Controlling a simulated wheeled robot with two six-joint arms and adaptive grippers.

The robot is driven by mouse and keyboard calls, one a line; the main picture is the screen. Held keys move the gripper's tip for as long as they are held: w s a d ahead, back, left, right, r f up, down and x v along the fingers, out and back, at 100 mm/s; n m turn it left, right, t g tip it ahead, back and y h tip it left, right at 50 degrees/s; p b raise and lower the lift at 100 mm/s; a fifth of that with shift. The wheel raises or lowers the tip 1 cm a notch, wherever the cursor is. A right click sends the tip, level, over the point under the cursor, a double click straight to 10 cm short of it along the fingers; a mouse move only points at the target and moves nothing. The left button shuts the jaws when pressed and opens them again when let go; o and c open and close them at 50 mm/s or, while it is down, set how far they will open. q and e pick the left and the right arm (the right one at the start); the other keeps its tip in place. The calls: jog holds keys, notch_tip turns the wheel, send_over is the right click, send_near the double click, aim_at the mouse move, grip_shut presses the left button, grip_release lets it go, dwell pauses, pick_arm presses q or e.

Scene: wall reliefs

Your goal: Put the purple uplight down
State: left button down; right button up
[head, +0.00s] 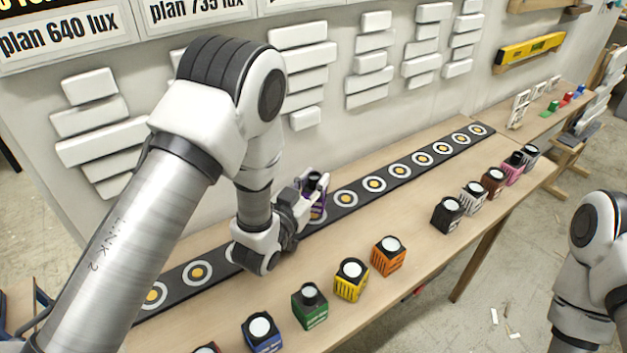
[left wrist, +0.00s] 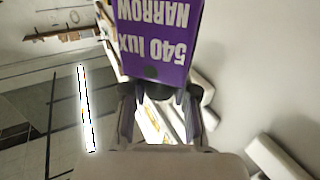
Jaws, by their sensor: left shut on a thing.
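The purple uplight (head: 318,208) is in my left gripper (head: 306,200), over the black strip with ringed targets (head: 302,239) in the middle of the bench. It looks about upright, with its dark lens on top. I cannot tell whether its base touches the strip. In the left wrist view the purple uplight (left wrist: 153,38) shows a face reading "540 lux NARROW", upside down, and my left gripper (left wrist: 160,92) is shut on it. The target under it is hidden. Only a link of my right arm shows at the right edge; its gripper is out of view.
Several other uplights stand along the bench's front edge, among them blue (head: 262,332), green (head: 310,305), yellow (head: 351,279), orange (head: 388,255) and black (head: 447,213). White wall reliefs (head: 298,58) hang close behind the strip. Targets to the right (head: 374,184) are bare.

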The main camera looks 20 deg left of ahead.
pick_arm(q)
jog(key=shift+w+f+b, duration=0.1)
jog(key=shift+f+b, duration=0.25)
jog(key=shift+f, duration=0.25)
jog(key=c, duration=0.9)
grip_release()
